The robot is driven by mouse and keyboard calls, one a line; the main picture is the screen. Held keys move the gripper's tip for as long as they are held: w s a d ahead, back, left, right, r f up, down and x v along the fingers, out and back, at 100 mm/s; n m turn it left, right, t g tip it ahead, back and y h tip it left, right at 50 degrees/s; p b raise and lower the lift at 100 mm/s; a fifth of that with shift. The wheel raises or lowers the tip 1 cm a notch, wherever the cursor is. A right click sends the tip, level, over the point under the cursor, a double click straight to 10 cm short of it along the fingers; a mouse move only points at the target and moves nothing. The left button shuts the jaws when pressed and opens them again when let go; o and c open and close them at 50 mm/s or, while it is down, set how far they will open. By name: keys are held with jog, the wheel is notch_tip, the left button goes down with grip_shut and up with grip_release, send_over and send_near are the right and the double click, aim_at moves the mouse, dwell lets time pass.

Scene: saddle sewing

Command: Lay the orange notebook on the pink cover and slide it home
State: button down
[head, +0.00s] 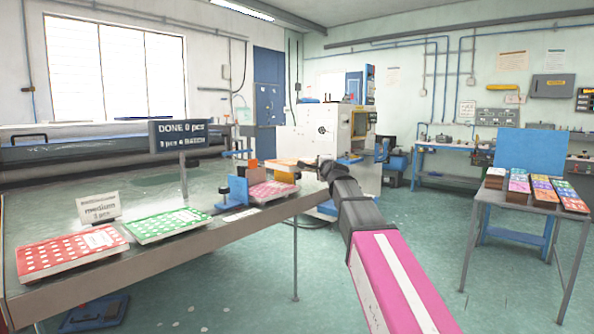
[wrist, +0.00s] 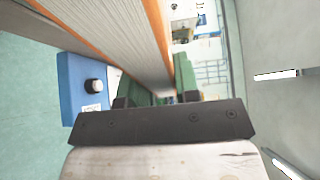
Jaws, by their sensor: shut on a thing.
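The orange notebook (wrist: 125,35) shows edge-on in the wrist view, with orange covers around pale pages. My gripper (wrist: 160,92) is shut on its near end. In the head view the notebook (head: 285,172) is held above the table's right end, and my gripper (head: 313,166) is at its right. The pink cover (head: 270,190) lies flat on the table below and slightly left of the notebook, next to a blue fixture (head: 238,190). The blue fixture also shows at the left of the wrist view (wrist: 80,88). The notebook's far end is cut off in the wrist view.
A red dotted cover (head: 70,252) and a green dotted cover (head: 165,225) lie on the table to the left. A sign on a post (head: 180,133) stands behind them. A side table (head: 530,200) at right holds stacks of coloured pieces. Open floor lies between.

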jog(key=a+r, duration=0.1)
jog(key=a, duration=0.1)
jog(key=a+r+n+y, duration=0.1)
jog(key=a, duration=0.1)
jog(key=a+r+y, duration=0.1)
jog(key=a, duration=0.2)
jog(key=shift+w+r+n+g, duration=0.15)
jog(key=shift+r+n+g, duration=0.15)
jog(key=shift+n+g, duration=0.1)
jog(key=shift+y, duration=0.6)
jog(key=f, duration=0.1)
jog(key=a+f, duration=0.1)
jog(key=f, duration=0.2)
jog(key=shift+a, duration=0.35)
jog(key=shift+f, duration=0.45)
jog(key=shift+s+n, duration=0.2)
jog(key=shift+n, duration=0.1)
send_near(298, 189)
jog(key=shift+w+a+r, duration=0.3)
jog(key=shift+a+r, duration=0.25)
jog(key=shift+a, duration=0.15)
jog(key=shift+w+a+r, duration=0.35)
jog(key=shift+a+r, duration=0.25)
jog(key=shift+a, duration=0.1)
jog(key=shift+w+a+r, duration=0.3)
jog(key=shift+a+r, duration=0.25)
jog(key=shift+a, duration=0.2)
jog(key=shift+f, duration=0.25)
jog(key=c, duration=0.8)
grip_release()
